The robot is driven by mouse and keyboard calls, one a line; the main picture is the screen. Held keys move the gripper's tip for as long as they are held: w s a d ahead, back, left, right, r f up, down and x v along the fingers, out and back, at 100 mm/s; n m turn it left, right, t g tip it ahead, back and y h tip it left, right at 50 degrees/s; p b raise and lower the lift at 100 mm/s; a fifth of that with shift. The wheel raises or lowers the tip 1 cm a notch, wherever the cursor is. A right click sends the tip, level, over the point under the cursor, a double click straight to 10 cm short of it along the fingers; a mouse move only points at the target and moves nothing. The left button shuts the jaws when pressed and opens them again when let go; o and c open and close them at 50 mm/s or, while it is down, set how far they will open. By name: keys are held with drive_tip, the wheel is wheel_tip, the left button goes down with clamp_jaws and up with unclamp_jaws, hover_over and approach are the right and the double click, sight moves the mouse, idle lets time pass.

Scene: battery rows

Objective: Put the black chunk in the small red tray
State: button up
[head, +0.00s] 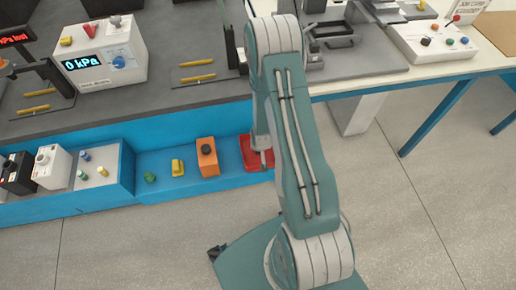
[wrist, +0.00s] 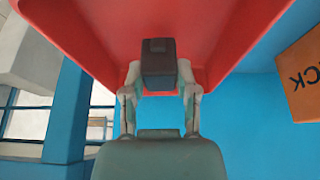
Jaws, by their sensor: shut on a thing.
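The small red tray (wrist: 90,35) fills the top of the wrist view, and part of it shows in the head view (head: 250,158) on the blue shelf, beside my arm. My gripper (wrist: 161,80) is shut on the black chunk (wrist: 158,58), a dark block between its two fingers. In the wrist view the chunk appears in front of the red tray. I cannot tell whether it touches the tray's floor. In the head view my arm hides the chunk and most of the tray's right side.
An orange block (head: 207,157) with a black knob stands left of the tray. A yellow piece (head: 178,167) and a green piece (head: 150,177) lie further left on the blue shelf (head: 190,187). The grey bench (head: 150,103) with instruments rises behind. Open floor (head: 430,190) lies to the right.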

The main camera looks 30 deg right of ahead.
drive_tip(key=shift+f, duration=0.9)
drive_tip(key=shift+f, duration=0.15)
drive_tip(key=o, duration=0.9)
drive_tip(key=shift+o, duration=0.2)
